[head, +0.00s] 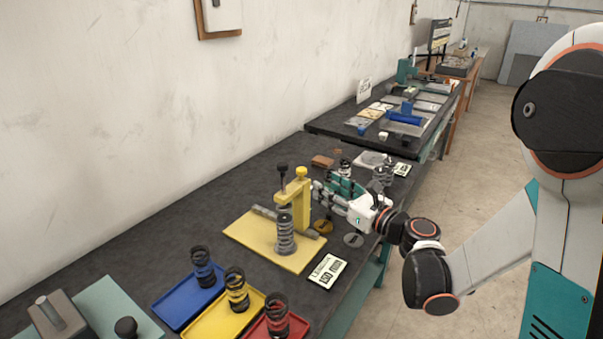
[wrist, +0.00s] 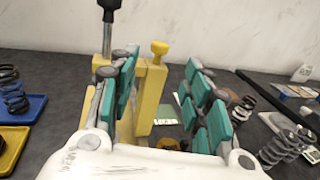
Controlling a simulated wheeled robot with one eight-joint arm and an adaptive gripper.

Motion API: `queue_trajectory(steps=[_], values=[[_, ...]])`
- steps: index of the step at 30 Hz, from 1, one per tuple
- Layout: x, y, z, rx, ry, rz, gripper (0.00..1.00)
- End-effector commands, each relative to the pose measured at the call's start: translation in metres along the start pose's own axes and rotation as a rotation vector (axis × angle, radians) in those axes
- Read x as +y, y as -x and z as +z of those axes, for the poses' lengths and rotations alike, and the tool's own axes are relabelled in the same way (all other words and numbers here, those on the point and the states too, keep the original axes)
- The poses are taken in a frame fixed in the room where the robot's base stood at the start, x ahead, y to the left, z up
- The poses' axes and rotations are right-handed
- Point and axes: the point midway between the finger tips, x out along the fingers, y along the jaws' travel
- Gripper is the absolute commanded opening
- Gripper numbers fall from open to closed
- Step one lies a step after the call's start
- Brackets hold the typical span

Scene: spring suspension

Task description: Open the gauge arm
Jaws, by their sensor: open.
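The yellow gauge (head: 301,218) stands upright on a yellow base plate (head: 247,241). Its yellow arm (head: 290,192) reaches out over a grey coil spring (head: 285,240), with a black-handled plunger (head: 283,174) at its end. A yellow knob (head: 302,172) tops the post; the knob also shows in the wrist view (wrist: 159,48). My gripper (head: 320,191) is open and empty, just right of the post. In the wrist view its teal-padded fingers (wrist: 163,75) point at the gauge, with the knob between them. The left finger hides part of the arm and post. I cannot tell whether it touches.
Blue (head: 172,309), yellow (head: 207,327) and red trays with dark-topped springs stand in front. A white label card (head: 327,272) lies beside the base plate. Loose springs (head: 383,176) and a brown block (head: 323,161) lie behind my gripper. A wall runs along the left.

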Motion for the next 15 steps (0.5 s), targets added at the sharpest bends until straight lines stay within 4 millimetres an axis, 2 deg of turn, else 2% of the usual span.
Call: queue_trajectory(steps=[9, 15], values=[[0.002, -0.064, -0.002, 0.001, 0.002, 0.003, 0.44], [0.001, -0.095, -0.002, 0.001, 0.003, 0.003, 0.44]])
